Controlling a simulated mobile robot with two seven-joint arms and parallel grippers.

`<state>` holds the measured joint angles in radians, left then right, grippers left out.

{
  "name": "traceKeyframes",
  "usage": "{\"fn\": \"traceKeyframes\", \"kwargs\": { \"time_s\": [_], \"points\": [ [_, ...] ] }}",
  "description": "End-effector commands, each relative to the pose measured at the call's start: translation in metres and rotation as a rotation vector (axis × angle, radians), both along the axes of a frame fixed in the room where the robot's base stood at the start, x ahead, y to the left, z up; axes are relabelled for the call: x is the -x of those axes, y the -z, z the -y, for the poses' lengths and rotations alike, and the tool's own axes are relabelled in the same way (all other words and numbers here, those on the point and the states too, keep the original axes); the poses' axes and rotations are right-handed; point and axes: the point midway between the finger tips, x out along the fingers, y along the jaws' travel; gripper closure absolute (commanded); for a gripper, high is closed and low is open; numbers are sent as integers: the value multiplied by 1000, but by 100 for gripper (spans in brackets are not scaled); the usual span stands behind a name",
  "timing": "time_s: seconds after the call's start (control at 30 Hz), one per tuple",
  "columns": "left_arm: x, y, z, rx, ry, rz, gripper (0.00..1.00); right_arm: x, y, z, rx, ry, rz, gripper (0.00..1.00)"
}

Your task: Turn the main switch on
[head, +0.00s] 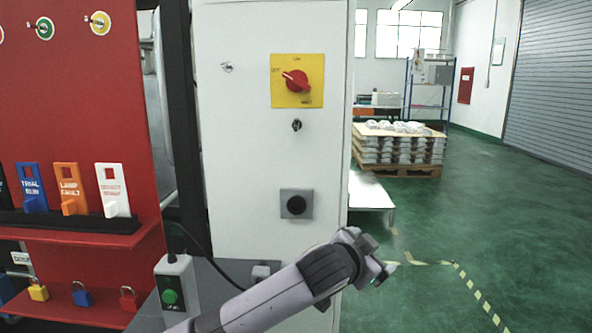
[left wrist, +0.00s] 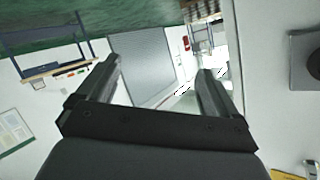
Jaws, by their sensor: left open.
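The main switch is a red rotary knob (head: 296,81) on a yellow plate (head: 312,64), high on a light grey cabinet. Its handle lies slanted, from upper left to lower right; the small labels around it are hard to read. My left gripper (head: 386,274) is below and to the right of the switch, past the cabinet's right edge, and is apart from the switch. In the left wrist view its two fingers (left wrist: 158,67) stand wide apart with nothing between them. A yellow corner, probably the switch plate (left wrist: 285,174), shows at the lower right there. My right gripper is not in view.
The cabinet (head: 240,150) also carries a black round button (head: 296,205) on a grey plate and a small lock (head: 296,125). A red board (head: 75,90) with tags and padlocks stands at the left. A loaded pallet (head: 400,170) is behind; green floor is free at the right.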

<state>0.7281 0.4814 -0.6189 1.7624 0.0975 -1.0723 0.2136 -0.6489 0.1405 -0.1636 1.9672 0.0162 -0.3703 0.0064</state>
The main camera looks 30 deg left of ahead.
Motion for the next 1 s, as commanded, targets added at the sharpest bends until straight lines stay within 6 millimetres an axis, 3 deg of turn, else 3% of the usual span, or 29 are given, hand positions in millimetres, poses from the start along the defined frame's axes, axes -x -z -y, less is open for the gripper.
{"fn": "traceKeyframes", "kwargs": {
  "time_s": [0.03, 0.27, 0.4, 0.6, 0.8, 1.0],
  "points": [
    [-8, -25, -9, -25, -28, 33, 6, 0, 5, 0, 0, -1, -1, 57],
    [-19, -130, -52, -108, -185, 137, 6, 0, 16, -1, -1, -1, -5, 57],
    [-11, -196, -82, -135, -303, 206, 6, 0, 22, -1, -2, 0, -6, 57],
    [16, -274, -123, -138, -464, 288, 6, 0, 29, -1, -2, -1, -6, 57],
    [38, -313, -146, -126, -559, 331, 6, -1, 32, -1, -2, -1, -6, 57],
    [34, -323, -156, -124, -579, 337, 6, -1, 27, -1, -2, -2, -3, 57]
  ]
}}
